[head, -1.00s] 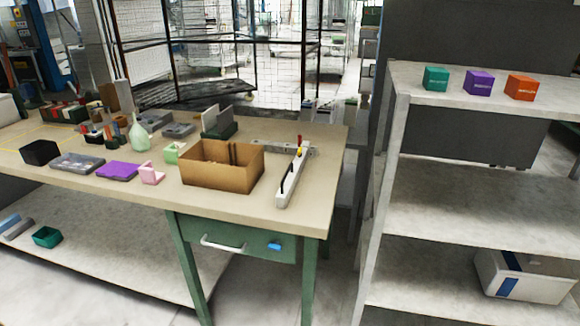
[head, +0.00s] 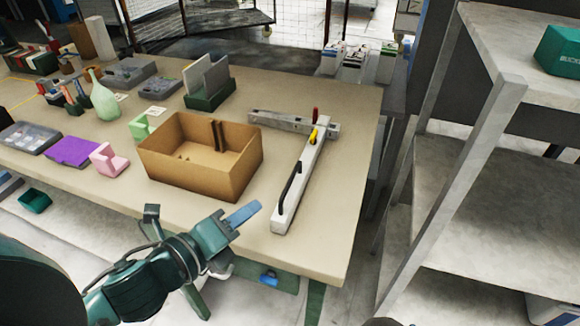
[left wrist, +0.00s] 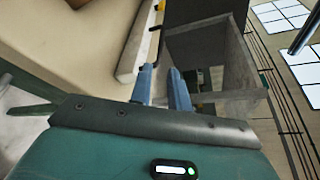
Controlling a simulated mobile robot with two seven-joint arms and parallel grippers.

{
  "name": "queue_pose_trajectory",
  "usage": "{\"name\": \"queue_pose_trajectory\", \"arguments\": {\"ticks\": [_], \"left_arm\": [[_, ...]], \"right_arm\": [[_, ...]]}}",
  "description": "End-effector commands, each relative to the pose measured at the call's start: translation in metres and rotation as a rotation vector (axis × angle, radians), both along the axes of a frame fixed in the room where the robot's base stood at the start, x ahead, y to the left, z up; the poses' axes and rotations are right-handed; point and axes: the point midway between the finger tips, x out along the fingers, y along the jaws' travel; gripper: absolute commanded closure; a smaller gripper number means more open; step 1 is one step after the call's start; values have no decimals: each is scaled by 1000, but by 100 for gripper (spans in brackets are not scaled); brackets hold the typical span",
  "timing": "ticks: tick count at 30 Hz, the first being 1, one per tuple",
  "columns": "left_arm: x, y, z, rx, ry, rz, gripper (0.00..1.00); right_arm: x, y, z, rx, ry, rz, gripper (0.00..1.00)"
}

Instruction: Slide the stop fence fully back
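The stop fence seems to be the long white bar (head: 302,172) lying front to back on the right part of the table. A grey rail (head: 275,120) lies crosswise at that far end. My left gripper (head: 243,214) is at the table's front edge, left of the bar's near end and apart from it. In the left wrist view its blue fingers (left wrist: 162,88) are apart and empty, with the bar (left wrist: 134,50) beyond. My right gripper is not in view.
An open cardboard box (head: 195,185) stands close left of the bar. A pink block (head: 109,160) and a green bottle (head: 103,97) stand further left. A grey shelf unit (head: 480,120) is to the right, across a gap. The tabletop right of the bar is clear.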

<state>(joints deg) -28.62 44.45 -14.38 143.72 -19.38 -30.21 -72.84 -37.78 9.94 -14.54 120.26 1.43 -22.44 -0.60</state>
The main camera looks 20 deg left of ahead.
Motion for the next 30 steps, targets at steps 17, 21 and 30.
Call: {"name": "queue_pose_trajectory", "arguments": {"ticks": [17, 21, 30], "left_arm": [[76, -28, -15, -4, -1, 0, 82], [98, -36, -21, -3, 0, 0, 82], [119, -44, -28, -1, 1, -1, 82]], "right_arm": [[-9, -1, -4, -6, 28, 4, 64], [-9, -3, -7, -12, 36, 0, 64], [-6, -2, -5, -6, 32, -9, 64]]}}
